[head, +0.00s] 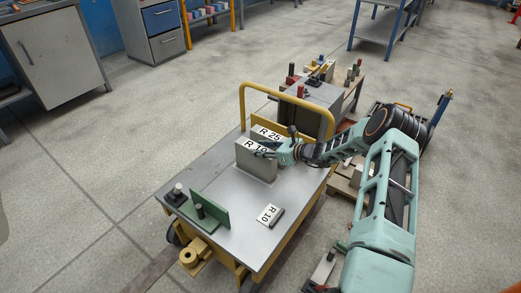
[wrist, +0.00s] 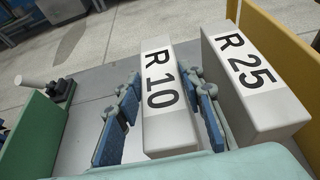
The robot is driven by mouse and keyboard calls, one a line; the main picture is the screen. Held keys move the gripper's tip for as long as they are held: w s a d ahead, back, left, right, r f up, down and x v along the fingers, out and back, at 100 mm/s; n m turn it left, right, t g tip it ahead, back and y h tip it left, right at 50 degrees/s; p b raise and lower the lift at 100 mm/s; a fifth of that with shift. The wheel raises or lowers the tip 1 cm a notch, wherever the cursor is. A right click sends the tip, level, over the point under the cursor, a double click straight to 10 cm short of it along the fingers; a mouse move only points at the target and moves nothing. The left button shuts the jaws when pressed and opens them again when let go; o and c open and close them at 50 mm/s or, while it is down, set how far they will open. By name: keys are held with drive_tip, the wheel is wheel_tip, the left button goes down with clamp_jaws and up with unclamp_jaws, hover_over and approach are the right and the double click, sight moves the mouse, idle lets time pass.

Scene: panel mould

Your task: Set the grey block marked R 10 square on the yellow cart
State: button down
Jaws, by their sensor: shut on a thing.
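The grey block marked R 10 (head: 250,158) is upright at the back of the yellow cart's grey deck (head: 208,172). In the wrist view the R 10 block (wrist: 171,125) stands between the blue finger pads of my gripper (wrist: 162,85), which is shut on it. In the head view my gripper (head: 270,153) reaches in from the right and hides part of the block. Its lower edge looks close to the deck; I cannot tell whether it touches. A white plate also marked R 10 (head: 270,214) lies on the deck near the front right edge.
A grey block marked R 25 (wrist: 250,95) stands close to the right of R 10 in the wrist view, near the yellow end board (wrist: 275,35). A green angle piece (head: 211,209) and a dark clamp (head: 177,193) sit at the deck's left. The deck's middle is clear.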

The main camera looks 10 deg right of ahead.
drive_tip(key=shift+w+r, duration=0.1)
drive_tip(key=shift+r, duration=0.05)
drive_tip(key=c, duration=1.3)
unclamp_jaws()
drive_tip(key=shift+f, duration=0.25)
drive_tip(key=shift+r, duration=0.1)
drive_tip(key=shift+s+d+r, duration=0.2)
drive_tip(key=shift+s, duration=0.05)
drive_tip(key=p+v, duration=0.3)
drive_tip(key=v, duration=0.8)
drive_tip(key=shift+s, duration=0.2)
